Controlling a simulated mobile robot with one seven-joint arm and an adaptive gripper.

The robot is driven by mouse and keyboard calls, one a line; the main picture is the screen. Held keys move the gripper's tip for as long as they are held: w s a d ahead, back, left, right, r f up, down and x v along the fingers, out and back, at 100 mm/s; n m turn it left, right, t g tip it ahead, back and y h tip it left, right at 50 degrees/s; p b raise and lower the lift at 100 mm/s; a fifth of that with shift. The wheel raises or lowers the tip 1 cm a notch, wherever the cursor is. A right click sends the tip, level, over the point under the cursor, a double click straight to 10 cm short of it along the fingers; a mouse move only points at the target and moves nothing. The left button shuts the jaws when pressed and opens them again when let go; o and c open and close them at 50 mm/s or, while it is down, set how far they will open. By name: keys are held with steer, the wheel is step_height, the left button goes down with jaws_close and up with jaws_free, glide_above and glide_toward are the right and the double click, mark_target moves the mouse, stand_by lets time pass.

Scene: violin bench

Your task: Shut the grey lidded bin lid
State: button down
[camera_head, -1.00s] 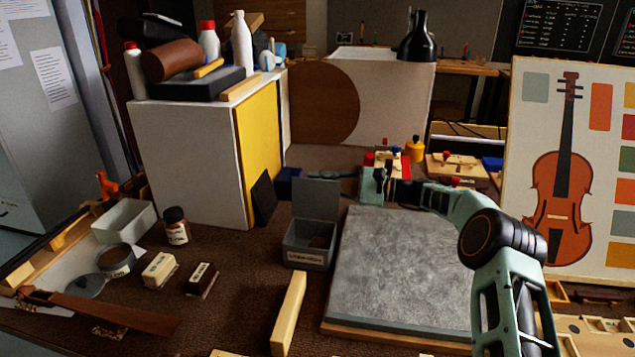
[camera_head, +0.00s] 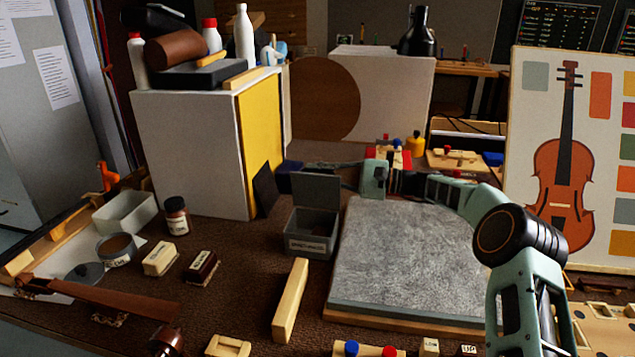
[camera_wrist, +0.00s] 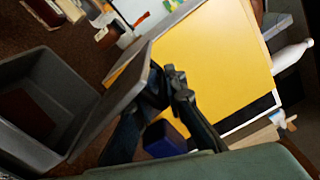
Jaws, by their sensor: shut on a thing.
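The grey lidded bin (camera_head: 311,246) stands on the brown bench left of the slate slab, with a label on its front. Its lid (camera_head: 316,188) is up, standing at the bin's back edge, and the inside shows dark. In the wrist view, the bin (camera_wrist: 58,75) is at the left and its raised lid (camera_wrist: 112,100) slants up beside my fingers. My gripper (camera_wrist: 168,88) has its dark fingertips close together at the lid's edge, shut on the lid; the exact contact is partly hidden. In the head view, my gripper (camera_head: 322,165) reaches in from the right, behind the lid's top.
A white cabinet with a yellow side (camera_head: 259,135) stands behind left, a dark panel (camera_head: 265,190) leaning on it. The slate slab (camera_head: 415,255) lies right of the bin. A wooden block (camera_head: 290,300) lies in front. A blue box (camera_wrist: 165,138) sits beyond my fingers.

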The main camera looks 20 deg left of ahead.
steer(key=shift+s+d+r+n+b, duration=0.15)
steer(key=shift+s+n+b, duration=1.9)
steer(key=shift+n+b, duration=0.55)
steer(key=c, duration=2.1)
jaws_free()
steer(key=shift+s+r, duration=0.1)
steer(key=shift+s, duration=0.05)
glide_toward(314, 180)
steer(key=shift+s+d+r, duration=0.1)
steer(key=shift+s+d, duration=0.05)
steer(key=shift+d, duration=0.45)
steer(key=shift+s+d+r, duration=0.1)
steer(key=shift+s+d, duration=0.05)
steer(key=shift+d, duration=0.4)
